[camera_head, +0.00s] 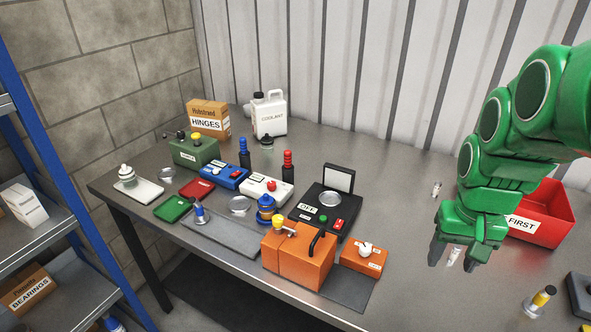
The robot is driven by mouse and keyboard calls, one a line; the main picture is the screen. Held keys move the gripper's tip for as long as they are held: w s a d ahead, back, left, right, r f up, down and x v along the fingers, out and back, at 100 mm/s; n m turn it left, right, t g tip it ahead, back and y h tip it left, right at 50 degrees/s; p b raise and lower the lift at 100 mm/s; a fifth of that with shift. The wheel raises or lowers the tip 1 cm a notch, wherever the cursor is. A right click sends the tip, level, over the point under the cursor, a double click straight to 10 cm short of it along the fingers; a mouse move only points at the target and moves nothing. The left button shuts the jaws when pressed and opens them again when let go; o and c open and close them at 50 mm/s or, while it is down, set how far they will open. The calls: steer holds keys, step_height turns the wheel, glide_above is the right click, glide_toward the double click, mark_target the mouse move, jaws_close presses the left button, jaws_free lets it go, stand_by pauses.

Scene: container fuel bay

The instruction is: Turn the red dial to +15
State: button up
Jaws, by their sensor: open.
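Close around the white box are a blue box (224,177), a red-capped bottle (288,168), a black device (321,212) with raised lid and an orange box (297,257). A red bin (545,212) is behind my gripper. Table between black device and gripper is mostly clear.

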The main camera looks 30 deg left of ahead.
steer(key=w+a+n+t, duration=0.1)
steer(key=w+a+n, duration=0.1)
steer(key=w+a, duration=0.85)
steer(key=n+t+y, duration=0.2)
steer(key=n+y, duration=0.1)
steer(key=n, duration=0.1)
glide_toward(272, 183)
steer(key=shift+x, duration=4.25)
steer(key=shift+s, duration=0.1)
jaws_close()
